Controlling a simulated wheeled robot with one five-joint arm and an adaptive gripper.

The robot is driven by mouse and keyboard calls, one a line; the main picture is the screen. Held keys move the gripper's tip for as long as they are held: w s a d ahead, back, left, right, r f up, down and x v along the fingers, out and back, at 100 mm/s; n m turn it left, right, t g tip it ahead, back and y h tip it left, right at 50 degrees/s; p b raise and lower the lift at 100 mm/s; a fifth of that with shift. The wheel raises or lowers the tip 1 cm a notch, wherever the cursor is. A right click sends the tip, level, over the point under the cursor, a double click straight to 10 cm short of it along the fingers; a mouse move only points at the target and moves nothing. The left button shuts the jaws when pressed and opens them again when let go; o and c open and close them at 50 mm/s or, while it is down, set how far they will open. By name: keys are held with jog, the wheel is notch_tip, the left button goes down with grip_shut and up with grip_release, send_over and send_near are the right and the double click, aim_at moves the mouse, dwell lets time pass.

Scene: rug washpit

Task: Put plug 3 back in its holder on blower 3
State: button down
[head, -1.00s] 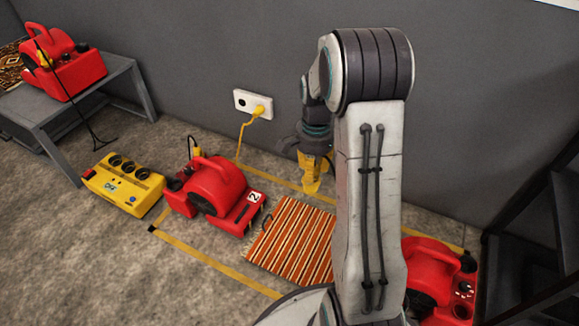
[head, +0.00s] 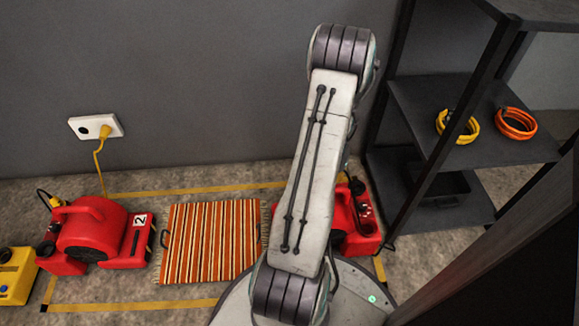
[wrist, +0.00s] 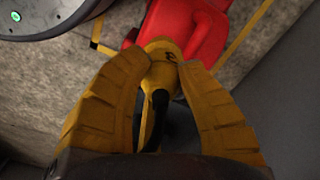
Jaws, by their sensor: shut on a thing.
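My gripper (wrist: 161,62) is shut on a yellow plug (wrist: 160,48) with a dark mark on its face and a black cord end below it. A red blower (wrist: 205,32) lies behind the plug in the wrist view, and whether they touch I cannot tell. In the head view a red blower (head: 366,221) stands right of the striped rug, partly hidden by my arm. Its number does not show, and I cannot make out the plug holder. My gripper is hidden behind my arm in the head view.
A blower marked 2 (head: 92,230) stands left of the striped rug (head: 210,241). A yellow plug sits in the wall socket (head: 95,128). A black shelf (head: 430,150) with a yellow coil (head: 440,122) and an orange coil (head: 515,124) stands close on the right.

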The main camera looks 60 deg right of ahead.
jog(key=s+d+f+n, duration=0.4)
jog(key=s+n, duration=0.3)
jog(key=n, duration=0.4)
jog(key=s+d+f+n, duration=0.5)
jog(key=s+f+n, duration=0.1)
jog(key=n, duration=0.6)
jog(key=shift+s+f+h+b, duration=0.15)
jog(key=shift+s+h+b, duration=0.25)
jog(key=shift+s, duration=0.5)
jog(key=shift+f, duration=0.2)
notch_tip(320, 180, down, 7)
jog(key=b, duration=0.2)
jog(key=shift+r+b, duration=0.2)
jog(key=shift+b, duration=0.2)
jog(key=shift+d+f+b, duration=0.1)
jog(key=shift+f+b, duration=1.6)
jog(key=shift+f, duration=0.1)
